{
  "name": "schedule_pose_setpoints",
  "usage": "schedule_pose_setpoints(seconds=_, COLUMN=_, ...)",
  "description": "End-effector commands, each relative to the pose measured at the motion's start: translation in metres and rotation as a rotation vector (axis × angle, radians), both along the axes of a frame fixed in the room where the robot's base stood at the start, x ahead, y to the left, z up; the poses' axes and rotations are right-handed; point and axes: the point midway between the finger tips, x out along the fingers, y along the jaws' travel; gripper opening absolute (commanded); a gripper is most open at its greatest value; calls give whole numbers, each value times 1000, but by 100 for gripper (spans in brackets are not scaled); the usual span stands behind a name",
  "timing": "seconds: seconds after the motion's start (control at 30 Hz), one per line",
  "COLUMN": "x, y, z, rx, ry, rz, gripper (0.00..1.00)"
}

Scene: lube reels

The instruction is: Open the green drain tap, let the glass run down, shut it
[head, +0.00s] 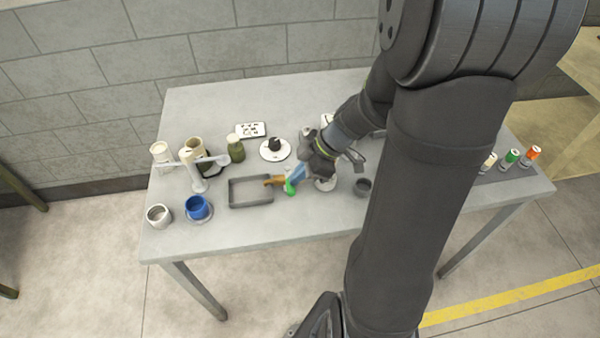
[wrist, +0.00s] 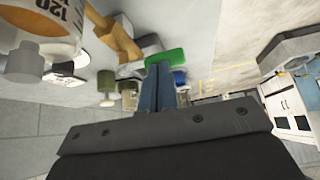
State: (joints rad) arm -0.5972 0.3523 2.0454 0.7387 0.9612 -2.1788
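The green drain tap handle (head: 290,187) shows at my fingertips, next to a brass-coloured tap part (head: 273,181). In the wrist view the green handle (wrist: 166,57) lies right at the tips of my gripper (wrist: 158,72). The two blue fingers are close together and look shut; whether part of the handle is between them cannot be told. The brass part (wrist: 112,40) is left of the fingers. A pale glass (wrist: 65,15) marked 120, with an amber band, fills the upper left corner. In the head view my wrist hides most of the glass.
A grey rectangular tray (head: 231,193) is left of the tap. A blue cup (head: 197,208), a white cup (head: 158,216), a white stand (head: 198,176) and a green jar (head: 236,150) are farther left. The table's front edge is clear.

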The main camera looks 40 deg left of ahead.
Motion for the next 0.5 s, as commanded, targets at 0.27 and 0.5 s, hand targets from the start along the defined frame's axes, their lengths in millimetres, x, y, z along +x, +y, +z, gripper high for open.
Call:
schedule_pose_setpoints(seconds=0.27, x=-5, y=2, z=0, rx=1, ry=1, rz=-82, gripper=0)
schedule_pose_setpoints(seconds=0.5, x=-14, y=7, z=0, rx=1, ry=0, rz=-260, gripper=0)
